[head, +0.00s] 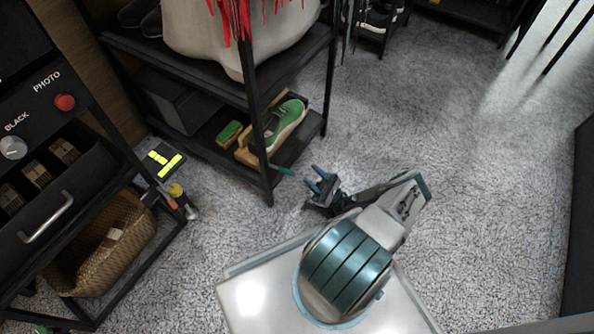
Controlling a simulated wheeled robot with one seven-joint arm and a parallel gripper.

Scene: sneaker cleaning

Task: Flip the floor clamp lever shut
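A green sneaker (291,119) sits at a wooden clamp-like holder (246,157) on the bottom shelf of the black rack. A small teal lever (283,171) sticks out to the right from behind or beside the rack's front post; its joint with the holder is hidden by the post. I take it for the clamp lever, but it is small. My gripper (321,180) is low over the carpet, just right of the lever and apart from it. Its blue fingers are spread with a gap between them, and I see nothing held.
The black rack's front post (262,150) stands between the sneaker and the open floor. A green-topped brush (229,133) lies left of the holder. A black cart with a wicker basket (112,240) stands at left. Grey carpet (440,110) is clear to the right.

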